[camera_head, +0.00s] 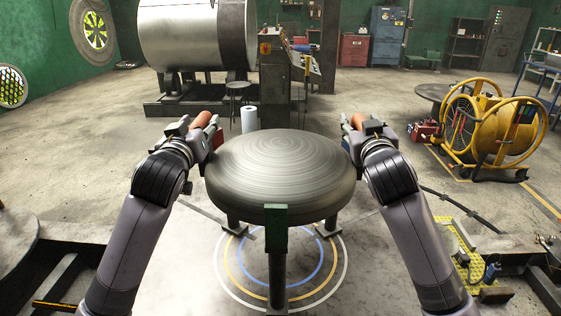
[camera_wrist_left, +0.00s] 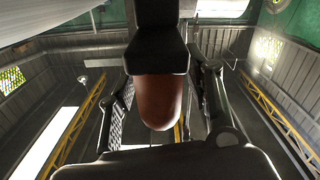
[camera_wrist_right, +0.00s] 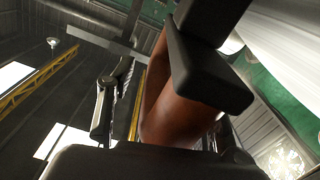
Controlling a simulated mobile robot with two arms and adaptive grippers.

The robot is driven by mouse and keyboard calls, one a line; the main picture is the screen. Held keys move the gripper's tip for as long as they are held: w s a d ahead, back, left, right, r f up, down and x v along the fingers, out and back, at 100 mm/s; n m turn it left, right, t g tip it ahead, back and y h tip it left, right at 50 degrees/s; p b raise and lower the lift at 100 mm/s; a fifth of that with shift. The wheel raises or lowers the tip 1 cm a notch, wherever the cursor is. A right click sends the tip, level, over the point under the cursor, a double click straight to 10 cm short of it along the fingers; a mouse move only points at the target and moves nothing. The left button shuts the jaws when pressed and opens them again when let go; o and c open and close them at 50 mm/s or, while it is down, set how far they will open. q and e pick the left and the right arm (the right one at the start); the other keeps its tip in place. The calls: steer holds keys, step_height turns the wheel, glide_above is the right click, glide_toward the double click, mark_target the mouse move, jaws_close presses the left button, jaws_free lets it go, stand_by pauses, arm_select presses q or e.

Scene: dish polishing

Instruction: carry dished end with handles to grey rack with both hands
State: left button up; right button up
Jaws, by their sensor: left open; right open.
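The dished end (camera_head: 280,170), a round brushed-metal disc, lies level on a stand with a green-topped post (camera_head: 276,214). A brown handle (camera_head: 201,120) is at its left side and another brown handle (camera_head: 357,121) at its right. My left gripper (camera_head: 205,128) is open at the left handle; in the left wrist view that handle (camera_wrist_left: 158,102) lies between the spread fingers. My right gripper (camera_head: 352,127) is open at the right handle; in the right wrist view the handle (camera_wrist_right: 178,110) is between the fingers, one of them mostly hidden. I cannot clearly identify the grey rack.
A large metal cylinder (camera_head: 195,35) on a base stands at the back left, beside a control cabinet (camera_head: 290,85). A yellow hose reel (camera_head: 490,125) stands at the right. A white roll (camera_head: 249,118) is behind the disc. Open floor (camera_head: 385,95) lies at the back right.

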arm_select(q)
steer(key=shift+c, duration=0.3)
arm_select(e)
steer(key=shift+c, duration=0.3)
arm_select(q)
jaws_close()
arm_select(e)
jaws_close()
